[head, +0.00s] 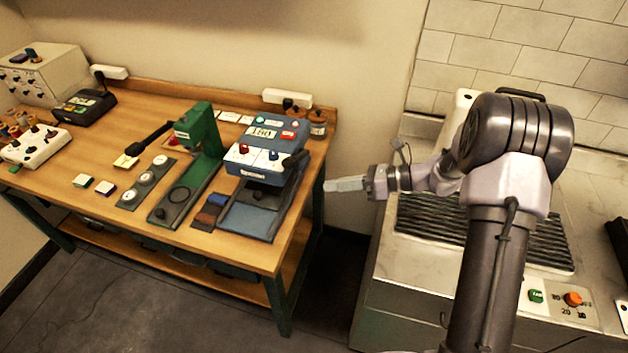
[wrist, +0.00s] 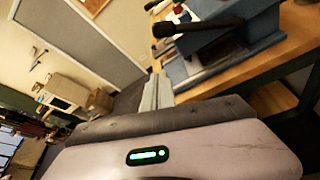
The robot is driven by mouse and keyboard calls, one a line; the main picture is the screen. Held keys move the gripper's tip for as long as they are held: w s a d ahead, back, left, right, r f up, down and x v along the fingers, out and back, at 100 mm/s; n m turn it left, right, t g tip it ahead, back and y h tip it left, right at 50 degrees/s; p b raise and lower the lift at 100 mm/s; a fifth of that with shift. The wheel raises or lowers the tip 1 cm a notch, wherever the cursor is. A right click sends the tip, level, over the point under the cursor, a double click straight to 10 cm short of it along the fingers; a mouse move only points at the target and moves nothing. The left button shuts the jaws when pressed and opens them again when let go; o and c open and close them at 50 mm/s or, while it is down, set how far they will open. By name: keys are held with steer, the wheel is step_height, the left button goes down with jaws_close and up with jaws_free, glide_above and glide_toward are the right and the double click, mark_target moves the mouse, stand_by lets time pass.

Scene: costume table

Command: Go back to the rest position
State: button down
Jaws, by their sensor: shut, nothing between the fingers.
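My gripper (head: 346,184) is shut and empty. In the head view it points left, in the gap between the wooden workbench (head: 110,211) and the metal counter on the right. It is apart from the blue press machine (head: 262,148), which stands at the bench's right end. In the wrist view the shut fingers (wrist: 157,92) show near the middle, with the blue machine (wrist: 235,22) and its black lever above right.
A green press (head: 200,135) stands left of the blue machine. A white control box (head: 35,145) and a beige device (head: 50,72) are at the far left. The metal counter (head: 400,285) carries a ribbed black mat, a green button and an orange knob. Grey floor lies between.

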steer(key=shift+s+d+r, duration=0.1)
steer(key=shift+d, duration=0.05)
steer(key=s+a+r+n+g+h+b, duration=0.1)
steer(key=s+a+r+n+h+b, duration=0.15)
steer(key=s+n, duration=0.45)
steer(key=s+a+r+n+g+h+b, duration=0.1)
steer(key=s+r+n+h+b, duration=0.3)
steer(key=s, duration=0.4)
steer(key=s+d+n+t+h+b, duration=0.3)
steer(key=s+d+n+t+h, duration=0.1)
steer(key=s+n, duration=0.6)
steer(key=shift+s+d+t+h, duration=0.4)
steer(key=shift+s+d+h, duration=0.35)
steer(key=shift+s, duration=0.2)
steer(key=shift+f, duration=0.1)
